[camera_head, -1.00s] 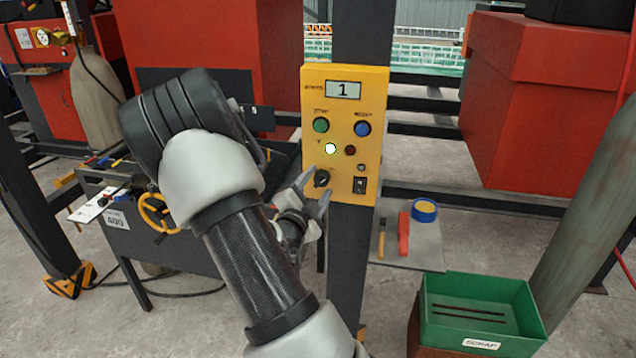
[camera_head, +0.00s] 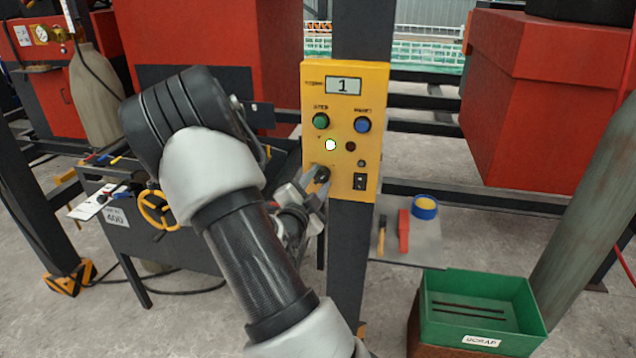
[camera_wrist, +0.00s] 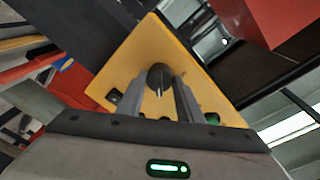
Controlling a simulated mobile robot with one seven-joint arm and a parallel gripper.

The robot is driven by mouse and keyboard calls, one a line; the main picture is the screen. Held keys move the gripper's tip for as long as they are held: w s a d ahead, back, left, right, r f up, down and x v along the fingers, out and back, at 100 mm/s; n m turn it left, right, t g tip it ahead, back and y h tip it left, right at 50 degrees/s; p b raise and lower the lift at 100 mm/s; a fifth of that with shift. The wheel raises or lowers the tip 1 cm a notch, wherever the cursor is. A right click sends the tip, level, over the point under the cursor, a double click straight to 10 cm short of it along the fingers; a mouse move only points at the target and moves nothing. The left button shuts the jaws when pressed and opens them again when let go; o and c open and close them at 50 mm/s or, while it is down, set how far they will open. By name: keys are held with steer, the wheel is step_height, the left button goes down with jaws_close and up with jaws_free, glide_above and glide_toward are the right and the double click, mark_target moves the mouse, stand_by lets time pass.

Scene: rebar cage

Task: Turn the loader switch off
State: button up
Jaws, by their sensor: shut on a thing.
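A yellow control panel (camera_head: 345,100) is mounted on a dark post, with a display reading 1. A black rotary knob (camera_head: 323,173) sits at its lower left; its label is not readable. My gripper (camera_head: 320,178) is at the panel's lower left, shut on this knob. In the wrist view, the knob (camera_wrist: 158,77) lies between the two finger ends of my gripper (camera_wrist: 160,90), with a pale mark on its face. The fingers partly hide the knob in the head view. A white lamp (camera_head: 330,145) on the panel is lit.
Close to the knob are a small black rocker switch (camera_head: 360,181), a dark red lamp (camera_head: 350,146), a green button (camera_head: 320,121) and a blue button (camera_head: 362,125). A green scrap bin (camera_head: 480,310) and a grey shelf with tools (camera_head: 395,250) stand to the lower right.

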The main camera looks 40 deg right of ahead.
steer(key=n+b, duration=0.1)
steer(key=n, duration=0.1)
steer(key=n+b, duration=0.2)
steer(key=shift+f+t, duration=0.2)
steer(key=shift+t, duration=0.1)
steer(key=n+b, duration=0.2)
steer(key=n, duration=0.2)
steer(key=shift+n, duration=0.4)
steer(key=n+t+b, duration=0.1)
steer(key=n, duration=0.4)
steer(key=shift+s+n+t, duration=0.1)
steer(key=shift+n+t, duration=0.3)
steer(key=shift+n, duration=2)
steer(key=shift+d+y, duration=0.1)
steer(key=shift+y, duration=0.2)
steer(key=o, duration=1.1)
steer(key=shift+c, duration=0.2)
